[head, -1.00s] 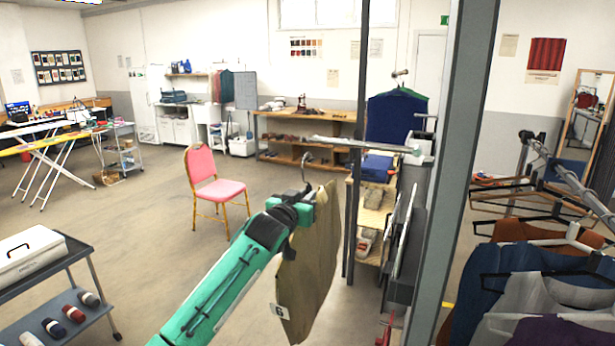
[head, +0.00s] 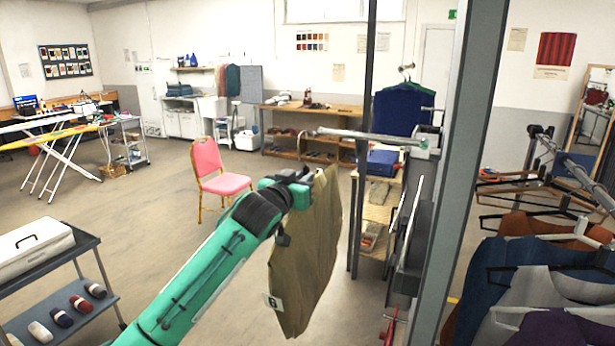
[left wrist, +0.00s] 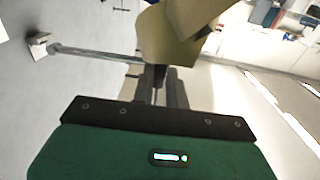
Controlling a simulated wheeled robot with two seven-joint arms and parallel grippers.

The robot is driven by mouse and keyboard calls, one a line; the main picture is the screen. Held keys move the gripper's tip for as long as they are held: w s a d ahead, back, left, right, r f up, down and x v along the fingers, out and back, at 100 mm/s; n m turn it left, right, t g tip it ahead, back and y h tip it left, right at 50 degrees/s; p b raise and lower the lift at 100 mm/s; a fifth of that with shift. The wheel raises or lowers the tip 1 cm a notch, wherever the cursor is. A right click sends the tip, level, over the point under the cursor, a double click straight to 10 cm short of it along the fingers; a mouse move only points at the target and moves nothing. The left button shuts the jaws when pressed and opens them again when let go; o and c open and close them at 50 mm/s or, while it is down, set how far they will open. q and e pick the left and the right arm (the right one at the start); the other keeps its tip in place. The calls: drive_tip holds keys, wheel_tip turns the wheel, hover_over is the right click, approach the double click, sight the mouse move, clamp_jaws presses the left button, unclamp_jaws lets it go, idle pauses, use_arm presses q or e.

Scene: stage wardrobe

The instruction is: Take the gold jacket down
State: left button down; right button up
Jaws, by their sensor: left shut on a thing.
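The gold jacket (head: 305,255), olive-gold with a white tag reading 6, hangs from a hanger in mid-air. My left gripper (head: 300,178) is shut at the top of it, just below the hanger's hook (head: 303,145). The hook shows beside the free left end of a grey rail (head: 365,136); I cannot tell whether they touch. The left wrist view shows the jacket (left wrist: 175,38) beyond my gripper (left wrist: 158,85), with the rail (left wrist: 95,54) to the left. The fingertips are partly hidden. My right gripper is not in view.
A grey upright post (head: 465,150) stands right of the rail. Beyond it, several garments hang on a second rail (head: 570,175). A pink chair (head: 220,180) stands behind the jacket. A grey cart (head: 75,285) with a white box is at the left. The floor between is clear.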

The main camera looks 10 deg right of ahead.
use_arm(q)
drive_tip(key=b+v, duration=0.2)
drive_tip(key=v, duration=1.7)
